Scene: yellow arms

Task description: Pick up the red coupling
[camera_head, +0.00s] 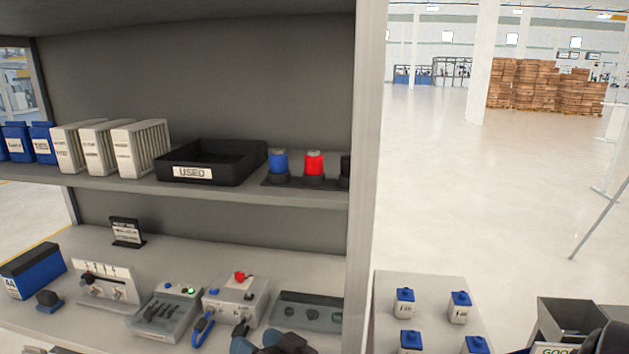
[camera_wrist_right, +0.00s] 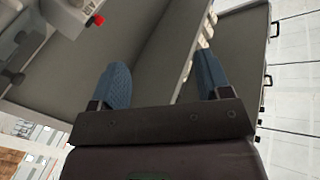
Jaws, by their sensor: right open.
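The red coupling (camera_head: 314,162) stands upright in a black holder (camera_head: 292,181) on the upper shelf, with a grey top. A blue coupling (camera_head: 279,162) stands just left of it, and a dark piece (camera_head: 345,168) is partly hidden by the post at its right. My right gripper (camera_head: 254,345) shows only partly at the bottom edge, well below the upper shelf and apart from the red coupling. In the right wrist view the right gripper (camera_wrist_right: 160,62) has its blue fingers wide apart with nothing between them. My left gripper is not in view.
A black USED bin (camera_head: 212,163) is left of the couplings. The shelf post (camera_head: 366,150) rises close at their right. A grey box with a red knob (camera_head: 236,297) and other devices fill the lower shelf. Several blue-topped items stand on a side table (camera_head: 425,282).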

